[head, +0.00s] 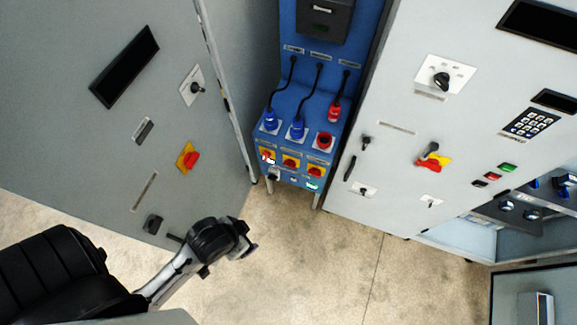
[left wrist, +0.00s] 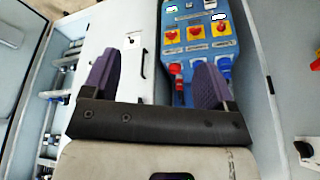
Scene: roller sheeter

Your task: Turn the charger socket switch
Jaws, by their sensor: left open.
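The blue charger panel (head: 283,102) stands between two grey cabinets in the head view. It has a row of three red rotary switches on yellow plates: left (head: 267,156), middle (head: 291,162) and right (head: 315,171). In the left wrist view the same row shows upside down, with switches at the left (left wrist: 172,37), middle (left wrist: 196,33) and right (left wrist: 222,28). My left gripper (head: 251,240) is below and left of the panel in the head view, apart from the switches. Its two purple fingers are wide apart and empty in the left wrist view (left wrist: 157,65). My right gripper is out of view.
Blue plugs (head: 270,118) and a red plug (head: 334,112) with black cables sit above the switches. The left grey cabinet (head: 125,95) and right grey cabinet (head: 400,110) flank the panel, each with a red-and-yellow switch. Open floor (head: 300,260) lies in front.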

